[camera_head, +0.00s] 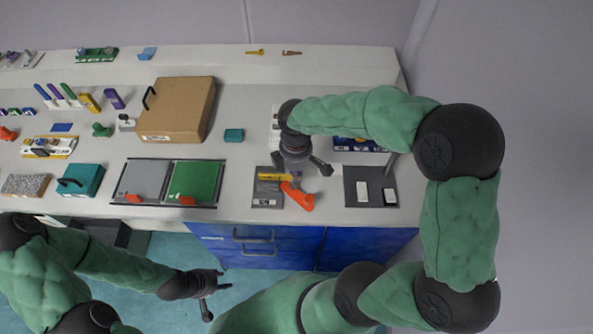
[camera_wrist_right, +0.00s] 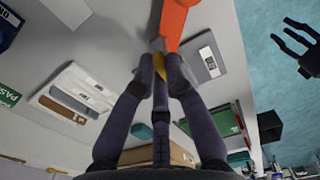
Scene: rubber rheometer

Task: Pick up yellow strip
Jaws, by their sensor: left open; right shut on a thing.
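The yellow strip (camera_head: 270,177) shows at the upper part of a dark grey pad on the bench in the head view. My right gripper (camera_head: 291,178) is low over the pad's right side, beside an orange tool (camera_head: 299,197). In the right wrist view, its fingertips (camera_wrist_right: 160,72) close on a small yellow piece (camera_wrist_right: 159,62), mostly hidden between them. The orange tool (camera_wrist_right: 174,22) lies right by the fingertips; I cannot tell whether it is touched. My left gripper (camera_head: 216,297) is open and empty, off the bench's front edge.
The grey pad (camera_head: 266,201) carries a white label. To its right is another dark pad (camera_head: 371,176) with white pieces. To its left are a green plate (camera_head: 194,181) and a grey plate (camera_head: 143,180). A brown box (camera_head: 177,108) stands behind.

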